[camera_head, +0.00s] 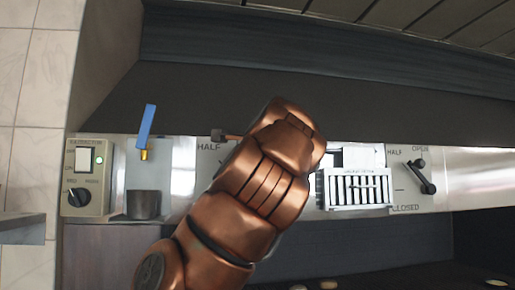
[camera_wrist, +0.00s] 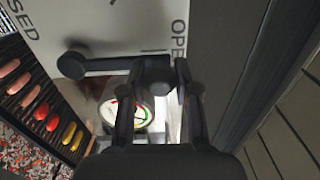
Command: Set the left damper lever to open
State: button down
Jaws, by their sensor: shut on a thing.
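In the wrist view the left damper lever (camera_wrist: 105,66) is a black bar with a round pivot at the left end. It points right, toward the OPEN label side of its pale plate (camera_wrist: 105,25); the CLOSED lettering is at the upper left. My gripper (camera_wrist: 157,90) is shut on the lever's end knob, with a finger on each side. Exact alignment with the OPEN mark is hard to judge at this angle. In the head view my copper arm hides most of the left damper, leaving its HALF label in sight. My gripper is hidden there too.
The right damper lever (camera_head: 424,176) points up near its OPEN label. A control box (camera_head: 87,177) with a black knob and a blue-handled tool (camera_head: 146,128) are at left. A slotted white panel (camera_head: 358,188) stands between dampers. The wrist view shows a dial gauge (camera_wrist: 143,112) and food on the grill (camera_wrist: 42,112).

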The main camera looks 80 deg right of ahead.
jog(key=shift+s, duration=0.1)
jog(key=c, duration=0.8)
grip_release()
jog(key=shift+v, duration=5.95)
jog(key=shift+s, duration=0.2)
